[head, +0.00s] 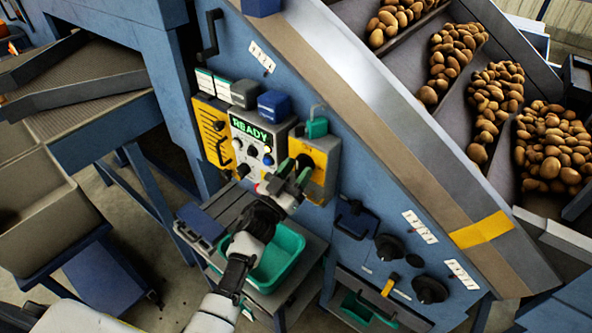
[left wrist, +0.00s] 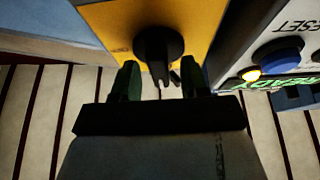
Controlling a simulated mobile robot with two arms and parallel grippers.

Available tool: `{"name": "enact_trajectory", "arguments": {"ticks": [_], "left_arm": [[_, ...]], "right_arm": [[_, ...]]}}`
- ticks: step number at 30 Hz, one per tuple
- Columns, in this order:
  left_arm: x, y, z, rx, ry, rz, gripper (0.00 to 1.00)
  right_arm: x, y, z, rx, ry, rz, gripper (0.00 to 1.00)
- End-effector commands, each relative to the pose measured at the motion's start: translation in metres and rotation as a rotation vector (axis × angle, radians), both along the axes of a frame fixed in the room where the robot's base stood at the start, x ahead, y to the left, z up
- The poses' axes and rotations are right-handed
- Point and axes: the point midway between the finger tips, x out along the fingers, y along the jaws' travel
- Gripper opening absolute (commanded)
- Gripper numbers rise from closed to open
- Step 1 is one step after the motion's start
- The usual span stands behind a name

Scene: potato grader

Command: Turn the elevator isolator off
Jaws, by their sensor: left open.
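A yellow box (head: 322,158) with a black rotary knob sits at the right end of the control row; I take it to be the elevator isolator, though no label is readable. My left gripper (head: 295,174) is in front of it and partly hides it. In the left wrist view, the black knob (left wrist: 157,50) stands out from the yellow face. The two green fingertips of my left gripper (left wrist: 160,80) are apart, one to each side of the knob's handle. I cannot tell whether they touch it. My right gripper is not in view.
The grey control panel (head: 240,150) beside the box shows READY and has several buttons, including a blue one (left wrist: 281,58). A green tray (head: 292,245) stands below my arm. Potatoes (head: 553,145) fill the chutes at right.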

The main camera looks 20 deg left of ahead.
Motion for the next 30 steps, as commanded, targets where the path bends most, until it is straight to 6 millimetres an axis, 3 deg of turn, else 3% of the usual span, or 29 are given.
{"name": "enact_trajectory", "arguments": {"ticks": [1, 9, 20, 30], "left_arm": [[-0.0001, 0.0002, -0.0001, 0.0, 0.0, 0.0, 0.42], [-0.0003, 0.0002, -0.0002, 0.0, 0.0, 0.0, 0.0], [-0.0004, 0.0009, -0.0008, 0.045, -0.015, 0.0, 0.0], [-0.0006, 0.0009, -0.0019, 0.269, -0.096, -0.001, 0.0]], "right_arm": [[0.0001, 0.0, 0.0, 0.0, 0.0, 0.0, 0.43], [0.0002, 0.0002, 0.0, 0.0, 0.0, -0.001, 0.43], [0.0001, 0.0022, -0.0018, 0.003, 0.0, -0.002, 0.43], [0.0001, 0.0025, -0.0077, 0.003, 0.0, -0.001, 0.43]]}}
